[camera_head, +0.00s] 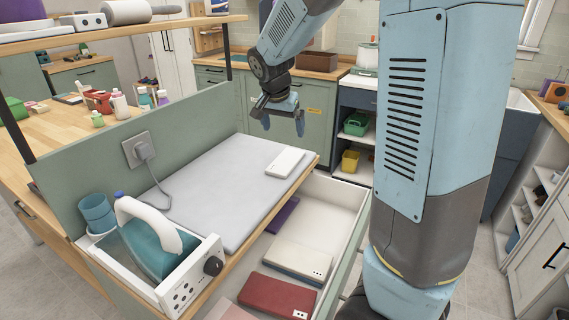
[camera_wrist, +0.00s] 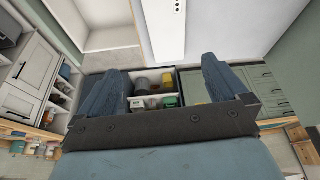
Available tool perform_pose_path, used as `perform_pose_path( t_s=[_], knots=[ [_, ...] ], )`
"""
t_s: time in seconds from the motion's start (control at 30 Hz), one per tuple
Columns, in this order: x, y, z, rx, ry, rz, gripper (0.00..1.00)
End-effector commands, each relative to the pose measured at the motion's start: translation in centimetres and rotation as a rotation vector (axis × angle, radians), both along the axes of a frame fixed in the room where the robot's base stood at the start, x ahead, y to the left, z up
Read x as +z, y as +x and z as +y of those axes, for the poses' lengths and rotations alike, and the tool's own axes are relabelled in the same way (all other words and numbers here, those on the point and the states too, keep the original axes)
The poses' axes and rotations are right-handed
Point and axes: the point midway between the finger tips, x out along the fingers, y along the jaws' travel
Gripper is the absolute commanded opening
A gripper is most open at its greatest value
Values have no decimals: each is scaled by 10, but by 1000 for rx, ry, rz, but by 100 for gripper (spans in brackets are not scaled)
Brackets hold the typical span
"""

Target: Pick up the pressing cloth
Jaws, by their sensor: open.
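A small white folded piece (camera_head: 285,162), which may be the pressing cloth, lies flat near the right end of the grey ironing pad (camera_head: 215,200). Other folded cloths lie in the open drawer: a cream one (camera_head: 299,257), a red one (camera_head: 276,294) and a purple one (camera_head: 283,214). I cannot tell for sure which is the pressing cloth. My gripper (camera_head: 282,118) is open and empty, in the air above and beyond the white piece, apart from it. In the wrist view both fingers (camera_wrist: 165,85) stand wide apart with nothing between them.
A teal iron (camera_head: 150,245) with a white handle sits in a white box at the front left, beside a blue cup (camera_head: 97,212). A green panel (camera_head: 140,150) with a plugged-in cord stands behind the pad. The drawer (camera_head: 340,190) stands open on the right.

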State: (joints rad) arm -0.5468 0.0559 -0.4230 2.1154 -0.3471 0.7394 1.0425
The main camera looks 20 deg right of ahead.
Motion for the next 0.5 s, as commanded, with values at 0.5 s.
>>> perform_pose_path(
  t_s=[0.5],
  knots=[
    [-47, 30, -1, -48, -28, -10, 100]
  ],
)
